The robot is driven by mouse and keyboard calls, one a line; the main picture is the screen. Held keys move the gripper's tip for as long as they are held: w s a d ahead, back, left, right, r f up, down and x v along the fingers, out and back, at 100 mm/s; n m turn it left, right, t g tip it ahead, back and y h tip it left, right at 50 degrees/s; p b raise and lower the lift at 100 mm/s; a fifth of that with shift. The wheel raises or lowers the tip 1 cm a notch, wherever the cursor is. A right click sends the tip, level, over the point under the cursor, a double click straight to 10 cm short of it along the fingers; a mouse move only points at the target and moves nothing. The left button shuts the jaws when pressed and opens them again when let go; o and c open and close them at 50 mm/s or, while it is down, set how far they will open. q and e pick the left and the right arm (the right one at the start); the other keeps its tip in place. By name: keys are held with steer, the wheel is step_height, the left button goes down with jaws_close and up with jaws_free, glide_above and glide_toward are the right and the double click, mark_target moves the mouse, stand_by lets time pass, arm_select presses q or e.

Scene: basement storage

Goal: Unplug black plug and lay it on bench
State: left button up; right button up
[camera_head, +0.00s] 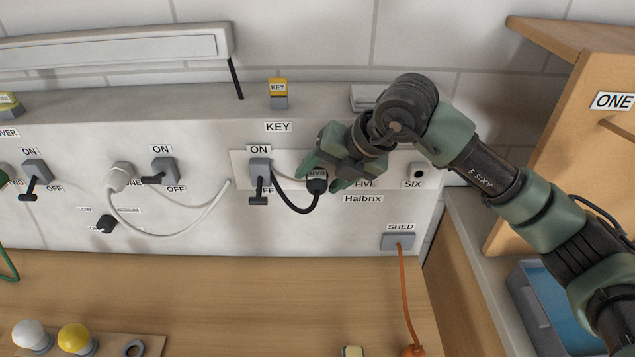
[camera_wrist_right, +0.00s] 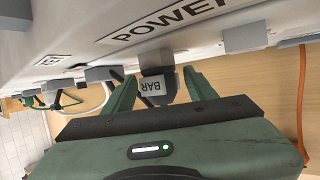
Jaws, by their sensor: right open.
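The black plug (camera_head: 317,186), tagged BAR, sits at the wall panel above the label Halbrix, with a black cable (camera_head: 293,207) looping from it to the left. In the right wrist view the plug (camera_wrist_right: 155,88) stands between my two green fingers. My right gripper (camera_head: 326,173) is open around the plug, with a gap visible beside it. The gripper hides part of the plug and its socket in the head view. The wooden bench (camera_head: 230,300) spreads below the panel. My left gripper is not in view.
A grey switch (camera_head: 260,172) is just left of the plug. A white plug (camera_head: 120,176) with a white cable is further left. An orange cable (camera_head: 405,290) hangs from the SHED box (camera_head: 398,241) onto the bench. Bench middle is clear; bulbs (camera_head: 74,338) stand at front left.

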jaws_close()
steer(key=shift+s+f, duration=0.1)
steer(key=shift+s, duration=0.1)
steer(key=shift+s+b, duration=0.25)
steer(key=shift+b, duration=0.05)
stand_by(0.3)
steer(key=shift+s, duration=0.15)
steer(key=shift+s+b, duration=0.5)
steer(key=shift+s, duration=0.8)
